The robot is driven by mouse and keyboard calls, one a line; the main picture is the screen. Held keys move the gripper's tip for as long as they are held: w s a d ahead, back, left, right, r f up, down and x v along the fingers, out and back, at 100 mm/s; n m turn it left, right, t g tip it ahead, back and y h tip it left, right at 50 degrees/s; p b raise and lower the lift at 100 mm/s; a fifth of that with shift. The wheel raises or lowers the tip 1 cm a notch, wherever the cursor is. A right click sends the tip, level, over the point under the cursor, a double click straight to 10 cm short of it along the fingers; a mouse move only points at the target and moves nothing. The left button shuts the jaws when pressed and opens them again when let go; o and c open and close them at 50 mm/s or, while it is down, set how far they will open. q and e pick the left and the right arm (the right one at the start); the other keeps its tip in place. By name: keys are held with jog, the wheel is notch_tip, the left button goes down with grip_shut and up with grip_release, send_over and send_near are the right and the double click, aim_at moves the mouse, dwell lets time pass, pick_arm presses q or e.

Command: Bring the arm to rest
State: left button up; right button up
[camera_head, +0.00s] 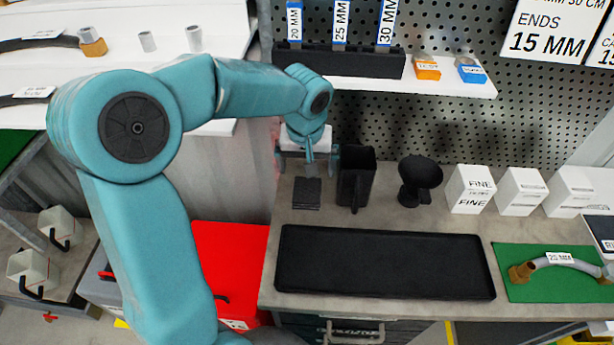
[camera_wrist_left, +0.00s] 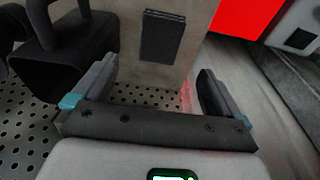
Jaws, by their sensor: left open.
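My left arm (camera_head: 146,235) is teal and bends over from the left in the head view. Its left gripper (camera_head: 309,160) hangs above the back left of the grey bench, near the perforated wall. In the left wrist view the gripper (camera_wrist_left: 155,78) has its two dark fingers wide apart, with nothing between them. A small flat black block (camera_head: 307,193) lies on the bench below and in front of the gripper; it also shows in the left wrist view (camera_wrist_left: 161,36). My right gripper is not in view.
A black jug (camera_head: 355,180) stands close to the gripper's right, then a black funnel-like cup (camera_head: 418,182) and white boxes (camera_head: 470,188). An empty black tray (camera_head: 385,262) lies in front. A shelf (camera_head: 430,88) overhangs behind. A red surface (camera_head: 228,262) is left of the bench.

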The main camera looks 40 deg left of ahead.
pick_arm(q)
notch_tip(320, 180, up, 2)
jog(key=shift+s+d+r, duration=0.1)
dwell(0.7)
